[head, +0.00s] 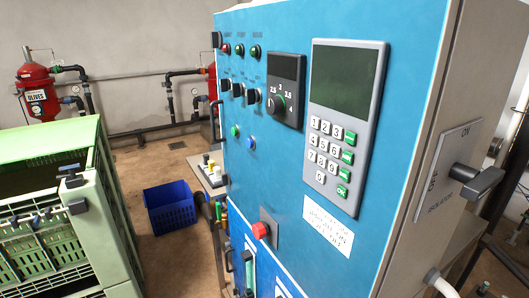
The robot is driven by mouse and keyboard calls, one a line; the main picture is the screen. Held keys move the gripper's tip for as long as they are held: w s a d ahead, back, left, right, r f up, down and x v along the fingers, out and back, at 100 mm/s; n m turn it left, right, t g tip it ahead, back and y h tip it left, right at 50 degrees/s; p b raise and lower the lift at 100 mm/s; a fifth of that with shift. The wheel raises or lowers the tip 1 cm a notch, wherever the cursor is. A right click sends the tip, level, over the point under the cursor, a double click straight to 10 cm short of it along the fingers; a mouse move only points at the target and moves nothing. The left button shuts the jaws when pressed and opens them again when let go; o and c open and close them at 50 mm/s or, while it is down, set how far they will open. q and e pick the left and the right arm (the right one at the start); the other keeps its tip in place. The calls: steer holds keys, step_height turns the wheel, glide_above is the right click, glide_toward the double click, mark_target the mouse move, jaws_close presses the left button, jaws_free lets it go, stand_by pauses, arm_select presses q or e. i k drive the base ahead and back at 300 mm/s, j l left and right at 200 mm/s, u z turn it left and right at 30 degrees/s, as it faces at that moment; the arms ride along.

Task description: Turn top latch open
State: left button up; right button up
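A blue control cabinet (290,165) fills the middle and right of the head view. A small black latch-like piece (216,40) sits at the top of its left edge. Another dark piece (216,112) sits lower on that edge. The pictures do not show clearly whether either is turned open or closed. A green slatted bin (85,235) at the left also carries dark latch-like pieces, an upper one (71,175) and a lower one (77,207) near its right corner. I cannot tell which piece is the top latch. Neither of my grippers is in view.
The cabinet has a keypad panel (342,125), a dial (279,103), a red button (260,230) and an isolator handle (477,182) on its right side. A blue crate (170,207) stands on the brown floor. A red tank (37,92) and pipes line the back wall.

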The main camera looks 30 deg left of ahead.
mark_target(216, 37)
steer(key=j+u, duration=0.1)
steer(key=j, duration=0.6)
steer(key=k+j+u, duration=0.15)
steer(key=j, duration=0.5)
